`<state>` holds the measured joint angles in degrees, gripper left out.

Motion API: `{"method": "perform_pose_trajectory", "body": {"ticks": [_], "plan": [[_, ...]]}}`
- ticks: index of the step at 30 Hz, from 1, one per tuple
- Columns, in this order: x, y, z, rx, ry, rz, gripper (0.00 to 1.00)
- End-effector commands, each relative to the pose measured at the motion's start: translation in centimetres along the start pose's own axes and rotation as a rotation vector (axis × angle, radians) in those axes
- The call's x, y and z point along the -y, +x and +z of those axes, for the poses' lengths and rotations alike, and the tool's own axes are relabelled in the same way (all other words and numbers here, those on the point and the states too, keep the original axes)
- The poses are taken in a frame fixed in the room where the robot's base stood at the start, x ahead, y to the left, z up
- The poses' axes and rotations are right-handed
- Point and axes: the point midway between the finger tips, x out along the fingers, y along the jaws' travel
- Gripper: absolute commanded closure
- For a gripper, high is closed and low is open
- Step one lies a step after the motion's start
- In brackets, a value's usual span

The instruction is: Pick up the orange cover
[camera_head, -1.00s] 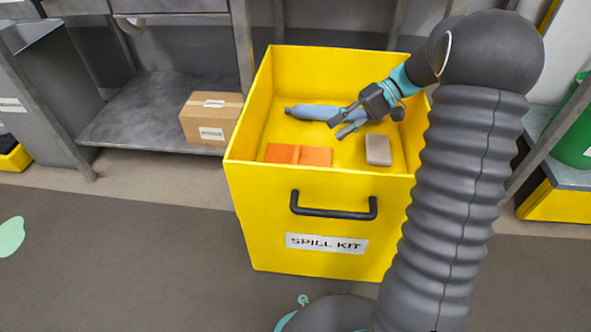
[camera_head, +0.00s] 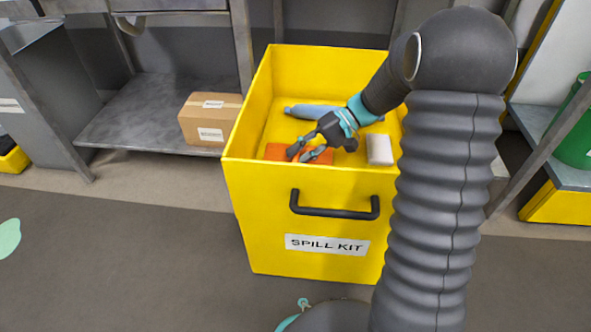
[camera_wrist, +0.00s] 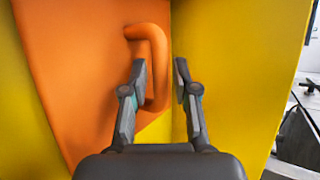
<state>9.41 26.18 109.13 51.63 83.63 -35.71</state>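The orange cover (camera_head: 274,152) lies at the near left inside the yellow spill kit bin (camera_head: 260,210), partly hidden by my gripper (camera_head: 299,156). In the wrist view the cover (camera_wrist: 65,65) fills the left side, and its raised orange handle (camera_wrist: 158,75) shows. My gripper (camera_wrist: 160,66) is open, and its fingers appear on either side of one bar of the handle. I cannot tell whether they touch it or how deep they reach. Nothing is held.
A grey-blue bottle-like object (camera_head: 305,111) lies behind the gripper in the bin, and a pale block (camera_head: 380,150) is at the right. The bin's near wall with a black handle (camera_head: 335,212) stands close. A cardboard box (camera_head: 208,118) sits on a shelf left.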

Motion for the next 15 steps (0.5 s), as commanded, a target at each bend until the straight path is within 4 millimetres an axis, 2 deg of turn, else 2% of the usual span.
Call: {"method": "perform_pose_trajectory", "body": {"ticks": [3,9,10,13,15], "plan": [[-0.03,1.19,0.03,0.001,-0.001,0.001,0.71],[0.01,1.26,0.03,-0.001,-0.001,0.000,0.71],[0.01,1.26,0.03,-0.001,0.000,0.000,0.74],[0.01,1.25,0.03,-0.001,0.000,0.000,0.99],[0.00,1.25,0.03,0.000,0.000,0.000,1.00]]}}
